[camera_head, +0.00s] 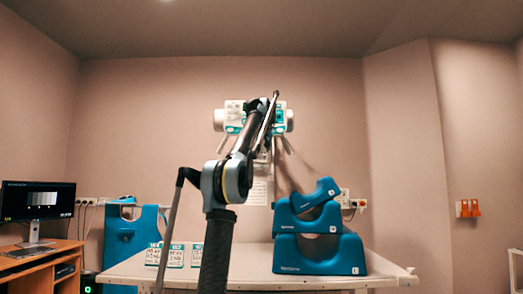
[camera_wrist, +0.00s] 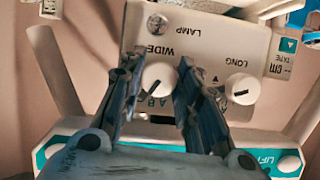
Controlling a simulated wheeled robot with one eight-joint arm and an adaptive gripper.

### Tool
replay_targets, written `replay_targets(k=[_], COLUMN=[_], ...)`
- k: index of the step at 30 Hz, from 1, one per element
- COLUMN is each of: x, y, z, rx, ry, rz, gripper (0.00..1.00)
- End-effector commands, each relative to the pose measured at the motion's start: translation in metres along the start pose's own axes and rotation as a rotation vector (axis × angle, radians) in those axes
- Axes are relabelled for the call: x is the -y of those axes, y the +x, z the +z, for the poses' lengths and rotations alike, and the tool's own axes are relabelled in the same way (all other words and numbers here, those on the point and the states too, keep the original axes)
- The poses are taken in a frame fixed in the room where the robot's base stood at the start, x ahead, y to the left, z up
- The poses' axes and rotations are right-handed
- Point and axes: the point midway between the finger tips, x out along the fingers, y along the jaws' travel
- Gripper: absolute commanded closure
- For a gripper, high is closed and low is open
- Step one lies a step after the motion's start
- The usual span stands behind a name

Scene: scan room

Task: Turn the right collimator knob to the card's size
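The collimator panel (camera_wrist: 205,45) fills the upper part of the wrist view, cream-coloured and tilted. A white round knob (camera_wrist: 158,77) with a dark pointer line sits by the word WIDE, with letters partly showing below it. A second white knob (camera_wrist: 242,89) with a short dark mark sits to its right, by the word LONG. My gripper (camera_wrist: 158,68) has one dark finger on each side of the WIDE knob, apparently with narrow gaps. In the head view, white cards with dark writing (camera_head: 175,256) stand on the table; their text is too small to read.
A small lamp button (camera_wrist: 157,21) is on the panel. The white-and-teal tube head (camera_head: 232,114) is at the wall behind my arm. Blue foam supports (camera_head: 318,254) are stacked on the white table (camera_head: 250,270). A monitor (camera_head: 38,201) stands on a desk at left.

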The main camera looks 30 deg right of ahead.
Motion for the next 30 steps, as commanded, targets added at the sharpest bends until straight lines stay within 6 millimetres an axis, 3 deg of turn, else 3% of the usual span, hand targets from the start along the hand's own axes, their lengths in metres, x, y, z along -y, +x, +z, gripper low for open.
replay_targets(k=[1,2,16,30], x=[0.002,0.001,0.000,0.001], y=[0.000,0.000,-0.008,-0.089], z=[0.000,0.000,0.000,0.000], rx=[0.001,0.001,0.000,0.000], ry=[0.000,0.000,0.000,0.000], rz=[-0.002,-0.002,0.000,0.002], gripper=[0.57,0.50,0.50,0.50])
